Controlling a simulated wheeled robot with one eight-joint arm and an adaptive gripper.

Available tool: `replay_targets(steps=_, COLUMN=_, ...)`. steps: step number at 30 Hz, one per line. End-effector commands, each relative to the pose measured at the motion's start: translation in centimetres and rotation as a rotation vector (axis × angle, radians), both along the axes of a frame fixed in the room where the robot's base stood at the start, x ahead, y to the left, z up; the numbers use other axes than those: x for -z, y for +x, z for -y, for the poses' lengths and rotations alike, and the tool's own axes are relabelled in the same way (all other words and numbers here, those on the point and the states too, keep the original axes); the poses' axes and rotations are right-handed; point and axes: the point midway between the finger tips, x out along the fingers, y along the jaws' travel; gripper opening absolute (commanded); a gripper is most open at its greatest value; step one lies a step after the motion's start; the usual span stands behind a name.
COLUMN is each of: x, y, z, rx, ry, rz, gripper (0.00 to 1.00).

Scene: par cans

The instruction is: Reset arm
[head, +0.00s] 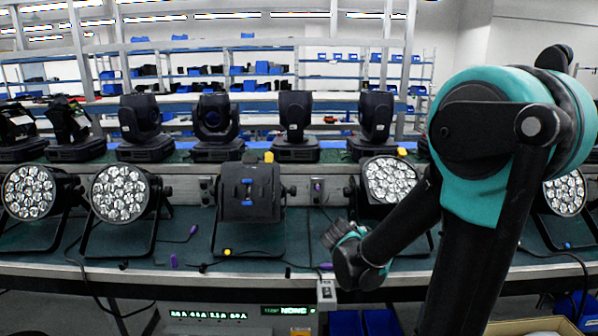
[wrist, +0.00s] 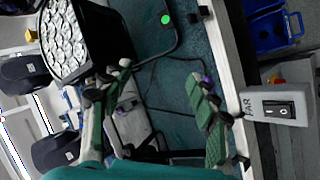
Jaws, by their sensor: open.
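My gripper (head: 340,236) hangs over the front part of the bench in the head view, reached by my teal and black arm. In the wrist view its two green-padded fingers (wrist: 158,76) are spread apart with nothing between them. A par can (head: 390,180) with a lit-lens face stands just behind and to the right of the gripper; a lensed par can also shows at the upper left of the wrist view (wrist: 68,40).
More par cans stand along the bench, at far left (head: 29,192), left (head: 119,193), centre with its black back showing (head: 250,205), and right (head: 565,194). Several moving-head lights (head: 295,125) line a raised shelf behind. Cables lie loose on the green mat (head: 190,232). Blue bins (head: 345,323) sit below.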

Motion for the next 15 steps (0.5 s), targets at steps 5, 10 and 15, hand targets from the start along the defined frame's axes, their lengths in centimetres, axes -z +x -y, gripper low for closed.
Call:
replay_targets(steps=5, x=3.3, y=-6.9, z=2.7, rx=0.198, ry=0.277, rz=-0.088, gripper=0.60)
replay_targets(steps=10, x=6.6, y=-14.3, z=2.5, rx=0.405, ry=0.587, rz=-0.183, gripper=0.60)
replay_targets(steps=15, x=8.4, y=-18.9, z=0.8, rx=0.537, ry=0.802, rz=-0.247, gripper=0.60)
